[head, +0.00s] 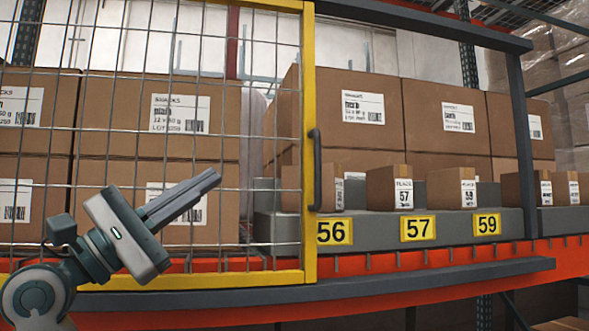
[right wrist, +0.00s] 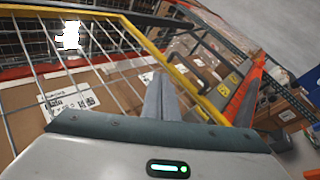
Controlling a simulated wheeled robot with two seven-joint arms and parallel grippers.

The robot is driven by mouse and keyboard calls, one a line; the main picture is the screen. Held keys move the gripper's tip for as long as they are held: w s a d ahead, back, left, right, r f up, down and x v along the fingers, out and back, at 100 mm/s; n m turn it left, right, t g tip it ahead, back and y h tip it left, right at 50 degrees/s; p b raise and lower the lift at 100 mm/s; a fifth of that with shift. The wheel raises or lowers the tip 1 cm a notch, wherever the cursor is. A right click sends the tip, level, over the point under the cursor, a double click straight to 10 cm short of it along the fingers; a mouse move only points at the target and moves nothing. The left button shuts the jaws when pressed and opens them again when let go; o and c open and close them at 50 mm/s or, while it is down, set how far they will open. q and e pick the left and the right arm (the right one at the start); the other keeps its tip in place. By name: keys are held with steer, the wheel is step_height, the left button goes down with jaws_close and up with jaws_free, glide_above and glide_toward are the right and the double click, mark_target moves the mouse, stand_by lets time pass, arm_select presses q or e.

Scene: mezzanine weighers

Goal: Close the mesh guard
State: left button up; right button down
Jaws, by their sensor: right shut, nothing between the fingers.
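The mesh guard (head: 308,90) is a wire grid in a yellow frame. It covers the left part of the shelf in the head view, and the right part is uncovered. Its dark upright handle (head: 317,170) is on the yellow right-hand upright. My right gripper (head: 217,175) is in front of the mesh, left of the handle and apart from it. Its fingers are together, empty, and point up and right. In the right wrist view the shut fingers (right wrist: 162,92) lie before the mesh, with the guard's yellow frame (right wrist: 183,78) beyond. My left gripper is not in view.
A dark rail (head: 430,274) runs along the orange shelf beam (head: 400,258) under the guard. Large cartons (head: 350,115) stand behind, with small boxes (head: 390,188) on a grey ledge with yellow number tags (head: 417,228). The front of the shelf right of the handle looks clear.

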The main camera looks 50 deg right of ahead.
steer(key=s+r+m+t+y, duration=0.1)
steer(key=y, duration=0.1)
steer(key=s+d+r+m+t+y, duration=0.1)
steer(key=t+y, duration=0.1)
steer(key=s+r+m+t+y, duration=0.1)
steer(key=t+y, duration=0.1)
steer(key=shift+s+d+r+m, duration=0.25)
steer(key=shift+d+m, duration=0.05)
steer(key=shift+m, duration=0.1)
steer(key=shift+w, duration=0.1)
